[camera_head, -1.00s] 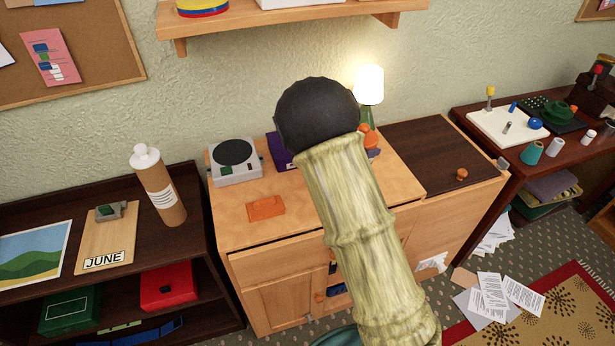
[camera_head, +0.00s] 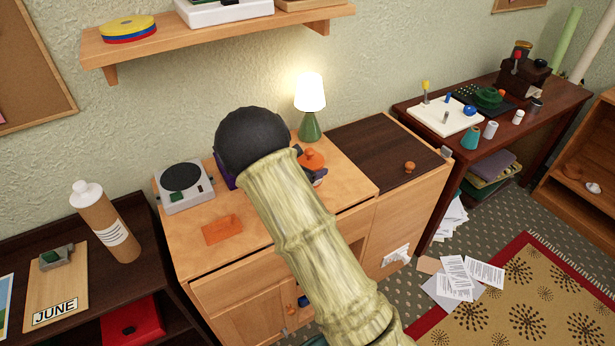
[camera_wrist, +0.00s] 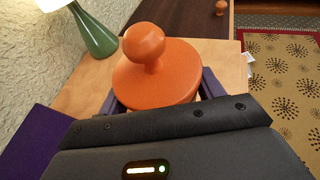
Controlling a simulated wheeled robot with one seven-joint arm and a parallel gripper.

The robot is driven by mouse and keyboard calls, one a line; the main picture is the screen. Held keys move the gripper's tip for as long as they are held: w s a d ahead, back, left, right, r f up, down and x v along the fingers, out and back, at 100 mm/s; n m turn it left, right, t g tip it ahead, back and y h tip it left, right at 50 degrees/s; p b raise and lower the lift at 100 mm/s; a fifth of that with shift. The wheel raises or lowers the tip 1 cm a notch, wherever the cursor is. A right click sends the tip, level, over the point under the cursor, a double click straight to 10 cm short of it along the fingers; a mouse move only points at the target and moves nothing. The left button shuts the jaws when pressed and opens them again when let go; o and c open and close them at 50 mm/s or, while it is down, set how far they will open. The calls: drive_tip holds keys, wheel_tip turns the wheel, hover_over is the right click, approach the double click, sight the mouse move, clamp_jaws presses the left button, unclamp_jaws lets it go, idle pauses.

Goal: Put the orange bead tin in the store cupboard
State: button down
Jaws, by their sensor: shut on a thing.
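The orange bead tin (camera_wrist: 155,84), a round orange thing with a ball knob on top, sits between the two purple fingers of my gripper (camera_wrist: 160,98) in the wrist view. The gripper is shut on it. In the head view the tin (camera_head: 312,158) shows partly beside my arm, near the green lamp; its lower part is hidden. A light wooden cupboard (camera_head: 258,318) with doors stands below. Its right section has a dark top panel (camera_head: 372,148) with an orange knob. I cannot tell which part is the store cupboard.
A lit lamp (camera_head: 310,122) stands close behind the tin. A grey device (camera_head: 185,190) and an orange card (camera_head: 221,229) lie on the cupboard top at left. A purple thing (camera_wrist: 22,148) is beside my gripper. A shelf (camera_head: 220,38) overhangs; a cluttered dark table (camera_head: 545,112) stands right.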

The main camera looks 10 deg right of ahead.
drive_tip(key=shift+f, duration=1.85)
drive_tip(key=shift+c, duration=1.3)
unclamp_jaws()
drive_tip(key=shift+a, duration=0.1)
drive_tip(key=v, duration=1.2)
